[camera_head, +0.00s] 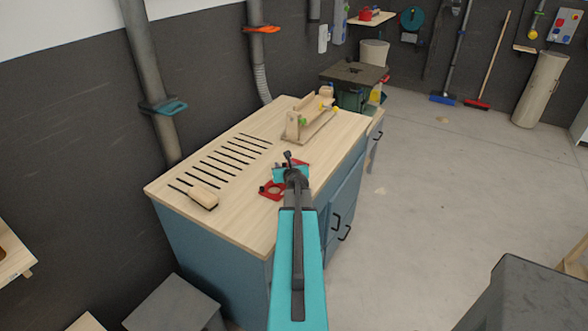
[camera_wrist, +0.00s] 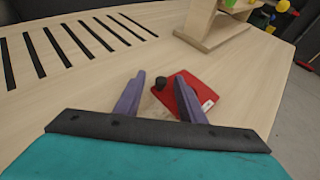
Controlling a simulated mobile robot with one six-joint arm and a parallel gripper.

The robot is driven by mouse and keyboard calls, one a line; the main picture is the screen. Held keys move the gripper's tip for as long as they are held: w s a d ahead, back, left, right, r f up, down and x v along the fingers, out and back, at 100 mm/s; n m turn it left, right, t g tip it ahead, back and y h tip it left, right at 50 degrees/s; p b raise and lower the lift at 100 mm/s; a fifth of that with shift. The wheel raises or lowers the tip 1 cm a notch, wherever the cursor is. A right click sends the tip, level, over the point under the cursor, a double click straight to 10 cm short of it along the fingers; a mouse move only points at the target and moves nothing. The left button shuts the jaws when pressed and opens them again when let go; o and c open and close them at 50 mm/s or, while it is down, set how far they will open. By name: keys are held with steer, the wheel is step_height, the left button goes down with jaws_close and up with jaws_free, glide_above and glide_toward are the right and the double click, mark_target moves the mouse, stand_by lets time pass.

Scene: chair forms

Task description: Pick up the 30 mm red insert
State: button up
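The nearer red plate (camera_head: 272,190) has a round opening and lies left of my arm in the head view. The right finger covers part of this plate. My gripper's fingers are apart with nothing held between them. The label is too small to read, so I cannot tell which piece is 30 mm.
The bench top (camera_head: 245,215) has a row of dark slots (camera_head: 225,158) at the left and a wooden brush (camera_head: 203,197) near the front left. A wooden jig (camera_head: 310,120) stands at the back, also in the wrist view (camera_wrist: 207,35). Bare wood surrounds the plate.

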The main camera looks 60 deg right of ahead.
stand_by(0.4)
jaws_close()
steer(key=shift+r, duration=0.15)
step_height(320, 180, up, 10)
steer(key=shift+p, duration=0.45)
stand_by(0.3)
stand_by(0.5)
